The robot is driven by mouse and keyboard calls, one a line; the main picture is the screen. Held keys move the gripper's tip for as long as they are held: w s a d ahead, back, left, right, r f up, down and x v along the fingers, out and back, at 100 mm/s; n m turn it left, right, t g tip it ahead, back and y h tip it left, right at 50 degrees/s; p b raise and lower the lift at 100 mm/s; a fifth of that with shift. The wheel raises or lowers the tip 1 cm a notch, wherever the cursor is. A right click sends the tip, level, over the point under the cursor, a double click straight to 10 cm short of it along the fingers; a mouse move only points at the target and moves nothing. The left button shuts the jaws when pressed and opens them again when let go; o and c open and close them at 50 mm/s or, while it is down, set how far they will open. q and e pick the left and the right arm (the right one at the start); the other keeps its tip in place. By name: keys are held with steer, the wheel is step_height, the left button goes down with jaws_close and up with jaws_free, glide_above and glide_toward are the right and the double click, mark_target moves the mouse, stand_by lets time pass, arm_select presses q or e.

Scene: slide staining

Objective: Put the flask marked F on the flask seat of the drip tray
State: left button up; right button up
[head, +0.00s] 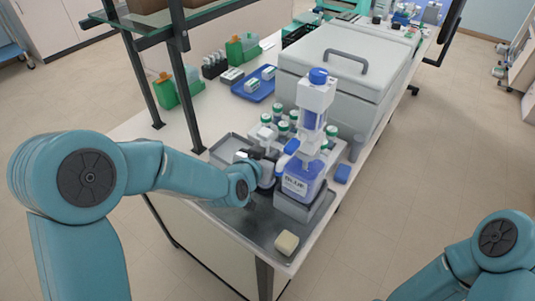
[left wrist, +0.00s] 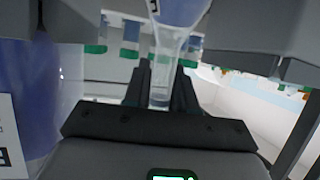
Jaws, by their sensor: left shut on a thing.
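My left gripper (head: 268,166) is at the near left side of the blue dispenser bottle. In the left wrist view its dark fingers (left wrist: 161,88) are shut around the clear narrow neck of a flask (left wrist: 176,12). The flask's wider part holds blue liquid and bears a partly cut-off label, whose letter I cannot read. The flask is hard to make out in the head view, among gripper and bottle. The grey drip tray (head: 245,226) lies on the bench under the gripper and dispenser. I cannot make out its flask seat. My right gripper is out of view.
The dispenser bottle (head: 303,182), labelled BLUE, stands close to the gripper; it also shows large in the left wrist view (left wrist: 28,95). Several green-capped bottles (head: 282,128) stand behind. A pale sponge (head: 287,243) lies at the front. A grey lidded box (head: 345,65) stands further back.

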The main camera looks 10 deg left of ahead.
arm_select(q)
steer(key=shift+s+f, duration=0.1)
steer(key=shift+f, duration=0.1)
steer(key=o, duration=0.8)
steer(key=shift+r, duration=0.2)
steer(key=shift+r+p, duration=0.4)
steer(key=shift+p, duration=0.05)
steer(key=b+v, duration=0.1)
steer(key=v, duration=1.1)
steer(key=shift+f, duration=0.1)
